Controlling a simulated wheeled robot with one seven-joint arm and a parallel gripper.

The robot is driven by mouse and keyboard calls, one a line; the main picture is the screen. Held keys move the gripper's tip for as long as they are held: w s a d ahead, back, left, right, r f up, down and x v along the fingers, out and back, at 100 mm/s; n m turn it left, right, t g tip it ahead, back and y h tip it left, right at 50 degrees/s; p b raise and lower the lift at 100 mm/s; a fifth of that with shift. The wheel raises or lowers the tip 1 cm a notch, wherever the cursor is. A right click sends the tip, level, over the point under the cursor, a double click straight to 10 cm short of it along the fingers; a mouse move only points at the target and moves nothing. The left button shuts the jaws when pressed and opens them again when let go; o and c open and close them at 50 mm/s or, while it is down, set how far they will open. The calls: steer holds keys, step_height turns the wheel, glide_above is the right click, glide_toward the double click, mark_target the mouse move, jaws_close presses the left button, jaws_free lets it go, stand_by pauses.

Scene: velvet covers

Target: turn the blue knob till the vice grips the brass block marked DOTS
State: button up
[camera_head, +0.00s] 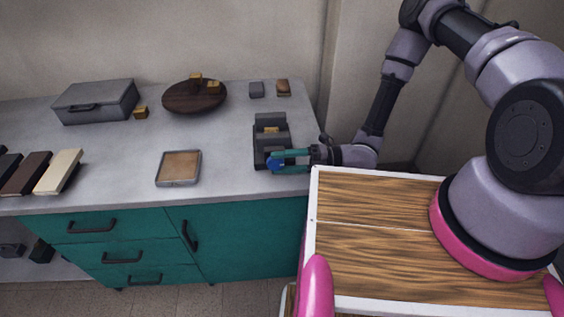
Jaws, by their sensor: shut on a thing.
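The vice (260,142) is a dark grey block-shaped fixture near the right end of the counter. A brass block (271,130) sits between its jaws; its marking is too small to read, and I cannot tell whether the jaws touch it. The blue knob (274,164) is at the vice's front end. My gripper (283,160) reaches in from the right, its teal fingers shut on the blue knob. The fingers partly cover the knob and the vice's front.
A grey lidded case (96,102), a brass block (141,112) and a round dark board (194,98) with brass blocks stand at the back. A tan-topped tray (179,168) lies left of the vice. Small grey (256,90) and brown (283,88) blocks sit behind it.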

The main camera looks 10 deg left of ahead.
steer(key=o, duration=1.4)
steer(key=shift+w, duration=0.25)
steer(key=shift+c, duration=0.2)
steer(key=shift+s, duration=0.1)
steer(key=v, duration=1.1)
